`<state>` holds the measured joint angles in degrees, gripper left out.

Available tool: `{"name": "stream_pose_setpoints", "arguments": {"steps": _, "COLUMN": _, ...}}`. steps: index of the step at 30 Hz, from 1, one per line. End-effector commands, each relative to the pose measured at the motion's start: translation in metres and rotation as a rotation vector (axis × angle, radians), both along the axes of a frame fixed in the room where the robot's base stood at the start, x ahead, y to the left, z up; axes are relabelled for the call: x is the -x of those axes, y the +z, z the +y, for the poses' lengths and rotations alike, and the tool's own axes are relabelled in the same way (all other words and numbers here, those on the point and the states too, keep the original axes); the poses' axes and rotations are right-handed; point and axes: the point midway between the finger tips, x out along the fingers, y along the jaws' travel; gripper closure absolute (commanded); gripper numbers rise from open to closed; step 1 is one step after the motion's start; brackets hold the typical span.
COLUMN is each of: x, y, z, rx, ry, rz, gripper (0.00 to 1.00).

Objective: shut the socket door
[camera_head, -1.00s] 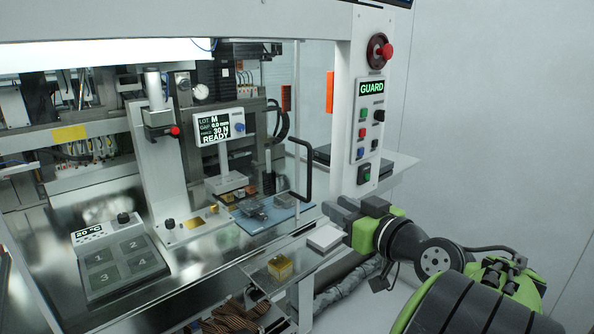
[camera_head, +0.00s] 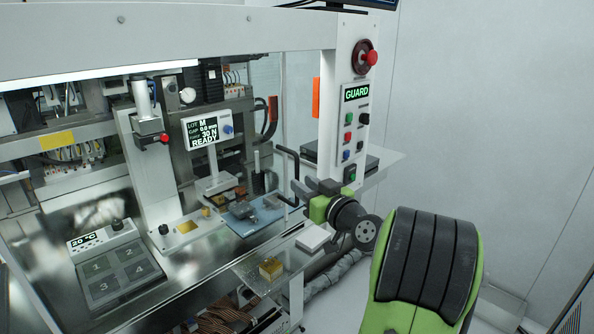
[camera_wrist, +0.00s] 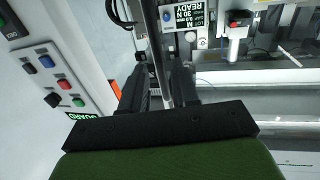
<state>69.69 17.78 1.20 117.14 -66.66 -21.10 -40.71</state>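A clear guard panel (camera_head: 284,115) with a black bar handle (camera_head: 290,165) stands at the right of the machine opening. No part is labelled as the socket door; I take this panel to be it, but cannot be sure. My gripper (camera_head: 297,188) is at the lower end of the handle, at the right of the opening. In the wrist view its two dark fingers (camera_wrist: 157,88) are apart, with a narrow upright metal edge (camera_wrist: 151,40) beyond and between them. Whether the fingers touch the handle cannot be told.
The control column with the GUARD display (camera_head: 356,93) stands right of the gripper. A blue mat (camera_head: 245,224) with small parts lies inside. A numbered tray (camera_head: 118,272) is at the left.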

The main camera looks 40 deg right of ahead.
Motion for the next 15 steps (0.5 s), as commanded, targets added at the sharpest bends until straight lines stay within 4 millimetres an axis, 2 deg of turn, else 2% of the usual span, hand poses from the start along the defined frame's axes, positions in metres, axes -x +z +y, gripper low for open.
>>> {"name": "stream_pose_setpoints", "arguments": {"steps": 3, "x": -0.024, "y": 0.004, "z": -0.003, "rx": -0.001, "ry": 0.004, "rz": 0.0, "gripper": 0.7}}
{"name": "stream_pose_setpoints", "arguments": {"steps": 6, "x": -0.035, "y": 0.002, "z": -0.005, "rx": -0.001, "ry": 0.002, "rz": 0.0, "gripper": 0.7}}
{"name": "stream_pose_setpoints", "arguments": {"steps": 15, "x": -0.039, "y": 0.0, "z": -0.007, "rx": 0.0, "ry": -0.001, "rz": -0.001, "gripper": 0.7}}
